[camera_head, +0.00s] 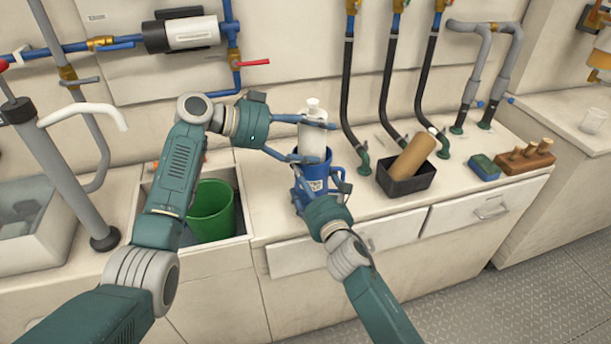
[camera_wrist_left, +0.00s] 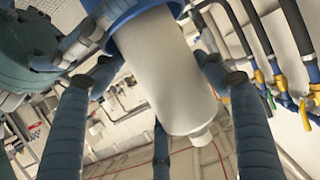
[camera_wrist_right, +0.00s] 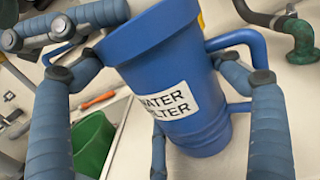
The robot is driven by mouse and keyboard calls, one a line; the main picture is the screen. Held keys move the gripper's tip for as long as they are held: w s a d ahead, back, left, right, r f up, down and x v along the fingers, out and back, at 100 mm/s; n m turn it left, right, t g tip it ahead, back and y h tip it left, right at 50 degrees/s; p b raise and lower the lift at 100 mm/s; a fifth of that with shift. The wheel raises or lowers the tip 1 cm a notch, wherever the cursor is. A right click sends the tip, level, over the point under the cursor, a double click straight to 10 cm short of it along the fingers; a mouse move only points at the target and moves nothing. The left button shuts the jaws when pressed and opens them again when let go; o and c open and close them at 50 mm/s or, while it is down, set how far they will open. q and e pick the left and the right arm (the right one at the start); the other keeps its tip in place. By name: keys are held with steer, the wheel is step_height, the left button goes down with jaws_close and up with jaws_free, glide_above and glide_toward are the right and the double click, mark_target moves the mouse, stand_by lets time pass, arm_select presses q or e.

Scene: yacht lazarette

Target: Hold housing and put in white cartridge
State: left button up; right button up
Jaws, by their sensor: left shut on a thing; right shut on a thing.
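The white cartridge (camera_head: 312,124) stands upright with its narrow nub on top. My left gripper (camera_head: 325,143) is shut on it from the left. The blue housing (camera_head: 314,178), with a white label, stands on the counter directly below. My right gripper (camera_head: 318,186) is shut on the housing from the front. In the left wrist view, the cartridge (camera_wrist_left: 168,75) runs into the open mouth of the housing (camera_wrist_left: 120,12); how deep is hidden. In the right wrist view, the housing (camera_wrist_right: 180,75) shows its "WATER FILTER" label between my fingers; the cartridge is not visible there.
A black tray (camera_head: 405,186) with a brown cartridge (camera_head: 414,154) stands right of the housing. A blue-green sponge (camera_head: 484,167) and wooden peg block (camera_head: 526,160) lie farther right. Black hoses (camera_head: 347,90) hang behind. A green bucket (camera_head: 212,210) sits in a recess at left.

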mark_target(302, 139)
arm_select(q)
steer(key=shift+s+f, duration=0.1)
steer(key=shift+f, duration=0.85)
arm_select(e)
steer(key=shift+s+a+r, duration=0.1)
steer(key=shift+s+a, duration=0.05)
steer(key=shift+a, duration=0.05)
arm_select(q)
steer(key=o, duration=1.4)
steer(key=shift+c, duration=0.2)
arm_select(e)
steer(key=shift+d, duration=0.2)
arm_select(q)
steer(key=shift+r, duration=0.1)
steer(key=shift+a+r, duration=0.2)
steer(key=shift+a, duration=0.4)
steer(key=v, duration=0.6)
steer(key=shift+s+d+r, duration=0.1)
steer(key=shift+s+r, duration=0.05)
steer(key=shift+r, duration=0.1)
